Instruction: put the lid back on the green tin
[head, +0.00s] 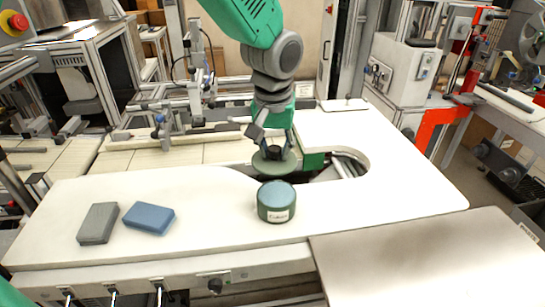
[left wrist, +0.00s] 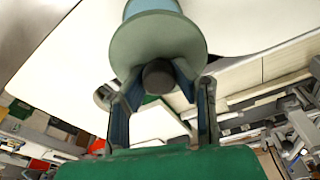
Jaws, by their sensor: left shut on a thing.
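The green tin (head: 276,203) stands upright on the white table, with a pale label on its front and a blue top surface showing. The round green lid (head: 274,164) hangs in the air just behind and above the tin, apart from it in the picture. My left gripper (head: 273,150) is shut on the lid's dark knob from above. In the left wrist view the lid (left wrist: 158,42) fills the space beyond the fingers, its knob (left wrist: 158,75) between my left gripper's fingertips (left wrist: 158,82). Part of the blue-topped tin (left wrist: 152,7) shows past the lid. My right gripper is not seen.
A grey block (head: 98,223) and a blue block (head: 149,217) lie on the table (head: 210,250) left of the tin. A cut-out with dark machinery opens behind the tin. A grey panel (head: 430,265) lies at the front right. The table right of the tin is clear.

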